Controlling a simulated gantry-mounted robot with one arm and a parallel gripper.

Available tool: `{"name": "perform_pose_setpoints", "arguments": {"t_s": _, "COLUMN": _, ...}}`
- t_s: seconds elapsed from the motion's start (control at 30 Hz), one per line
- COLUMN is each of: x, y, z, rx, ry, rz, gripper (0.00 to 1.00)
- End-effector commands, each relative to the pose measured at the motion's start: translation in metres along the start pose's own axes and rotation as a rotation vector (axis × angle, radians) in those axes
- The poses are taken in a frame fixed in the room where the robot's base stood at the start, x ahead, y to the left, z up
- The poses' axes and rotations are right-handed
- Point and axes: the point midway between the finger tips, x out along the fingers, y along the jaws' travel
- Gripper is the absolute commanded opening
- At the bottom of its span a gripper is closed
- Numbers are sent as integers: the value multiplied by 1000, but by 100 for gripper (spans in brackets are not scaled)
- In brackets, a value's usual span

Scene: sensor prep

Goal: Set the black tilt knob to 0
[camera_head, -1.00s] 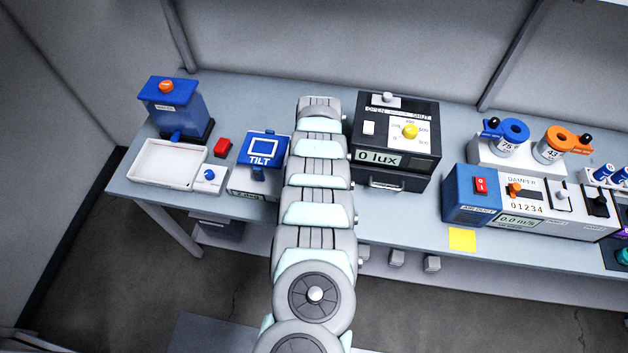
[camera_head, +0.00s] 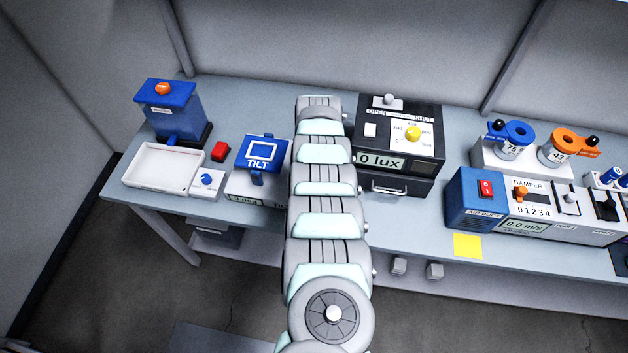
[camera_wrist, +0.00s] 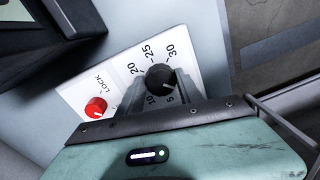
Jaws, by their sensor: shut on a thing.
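In the wrist view the black tilt knob (camera_wrist: 160,77) sits on a white dial plate with numbers such as 10, 20, 25 and 30 around it. My gripper (camera_wrist: 162,88) is shut on it, one finger on each side. The fingers hide part of the scale, and I cannot tell exactly where the knob points. In the head view my arm hides the knob and gripper. The blue TILT platform (camera_head: 262,152) stands just left of my arm. The small display (camera_head: 244,200) on its front is too small to read surely.
A red LOCK knob (camera_wrist: 96,107) is beside the black knob on the same plate. The black lux box (camera_head: 398,150) stands right of my arm. A white tray (camera_head: 163,164) and a red block (camera_head: 221,151) are to the left.

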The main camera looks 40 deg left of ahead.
Motion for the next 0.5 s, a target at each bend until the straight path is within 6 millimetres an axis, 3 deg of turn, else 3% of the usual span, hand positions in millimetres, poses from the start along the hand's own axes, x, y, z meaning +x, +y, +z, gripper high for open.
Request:
{"name": "perform_pose_setpoints", "arguments": {"t_s": 0.07, "x": 1, "y": 0, "z": 0, "rx": 0, "ry": 0, "rz": 0, "gripper": 2}}
{"name": "perform_pose_setpoints", "arguments": {"t_s": 0.1, "x": 1, "y": 0, "z": 0, "rx": 0, "ry": 0, "rz": 0, "gripper": 45}}
{"name": "perform_pose_setpoints", "arguments": {"t_s": 0.33, "x": 1, "y": 0, "z": 0, "rx": 0, "ry": 0, "rz": 0, "gripper": 64}}
{"name": "perform_pose_setpoints", "arguments": {"t_s": 0.5, "x": 0, "y": 0, "z": 0, "rx": 1, "ry": 0, "rz": 1, "gripper": 64}}
